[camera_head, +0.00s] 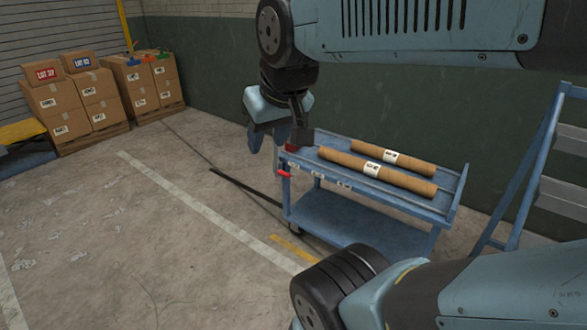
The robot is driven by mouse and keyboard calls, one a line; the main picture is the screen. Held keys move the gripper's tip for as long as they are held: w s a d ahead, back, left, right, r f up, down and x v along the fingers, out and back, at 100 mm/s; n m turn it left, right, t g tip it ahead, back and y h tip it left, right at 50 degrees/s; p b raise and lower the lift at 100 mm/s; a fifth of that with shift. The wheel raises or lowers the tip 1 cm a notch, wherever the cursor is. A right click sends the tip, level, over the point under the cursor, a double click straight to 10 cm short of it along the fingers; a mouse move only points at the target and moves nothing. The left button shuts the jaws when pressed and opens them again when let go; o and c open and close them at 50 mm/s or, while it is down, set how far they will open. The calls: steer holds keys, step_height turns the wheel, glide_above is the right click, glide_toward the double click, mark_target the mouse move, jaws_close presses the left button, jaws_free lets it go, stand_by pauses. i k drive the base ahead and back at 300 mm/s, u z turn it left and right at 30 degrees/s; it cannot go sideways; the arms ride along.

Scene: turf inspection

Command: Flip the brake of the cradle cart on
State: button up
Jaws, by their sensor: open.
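The cradle cart (352,222) is a blue two-level cart right of centre. Two brown rolls with white labels lie on its top, a rear roll (405,160) and a front roll (372,170). A small red lever (283,173), which looks like the brake, sticks out at the cart's left end, below the top's edge. My gripper (298,136) is at the cart's top left corner, above the lever. It is open, with nothing seen in it. My wrist partly hides the fingers, and I cannot tell whether they touch the cart.
A dark bar (245,187) reaches left from the cart low over the floor. A blue stepped frame (530,165) stands close on the right. Carton stacks (70,105) stand on pallets at the back left. A green wall runs behind the cart. The floor at left is clear.

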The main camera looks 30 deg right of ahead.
mark_target(281, 174)
steer(key=z, duration=0.75)
steer(key=k, duration=0.65)
steer(key=z, duration=0.35)
steer(key=i, duration=1.7)
steer(key=u, duration=0.6)
